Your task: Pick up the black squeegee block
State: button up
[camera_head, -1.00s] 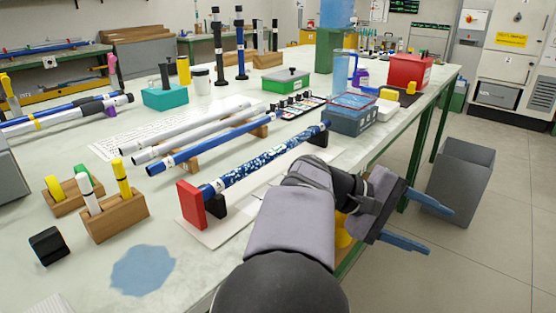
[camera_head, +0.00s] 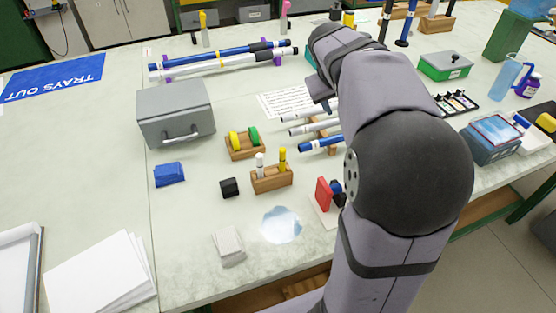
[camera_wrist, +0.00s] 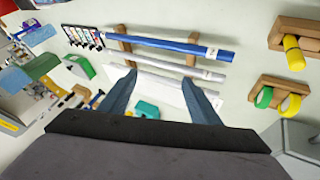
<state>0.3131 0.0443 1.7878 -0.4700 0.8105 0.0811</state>
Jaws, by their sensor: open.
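The black squeegee block (camera_head: 229,187) is a small dark block on the pale bench in the head view. It sits left of a wooden holder (camera_head: 271,180) with a white and a yellow stick upright in it. I cannot see the block in the wrist view. My gripper (camera_wrist: 159,77) is open, its two blue fingers apart with nothing held between them. It is above the rods and the white sheet, away from the block. In the head view my arm hides most of the gripper.
A grey case (camera_head: 176,112), a blue folded cloth (camera_head: 169,174), a white block (camera_head: 228,245) and a pale blue wet-looking patch (camera_head: 282,224) surround the block. A second wooden holder (camera_head: 245,146) stands behind it.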

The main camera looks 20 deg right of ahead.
jog(key=w+a+r+t+y+p, duration=0.3)
jog(key=w+a+r+p, duration=0.35)
jog(key=a, duration=0.65)
jog(key=n+g+y+p, duration=0.2)
jog(key=g+y+p, duration=0.1)
jog(key=g+p, duration=0.45)
send_over(228, 181)
jog(key=f, duration=1.5)
jog(key=shift+w+d+f+p, duration=0.15)
jog(key=shift+w+f+p, duration=0.15)
jog(key=shift+w+p, duration=0.05)
jog(key=shift+s+f, duration=0.35)
jog(key=shift+a+f+p, duration=0.2)
jog(key=shift+f+p, duration=1.4)
jog(key=shift+f, duration=2)
jog(key=c, duration=1.2)
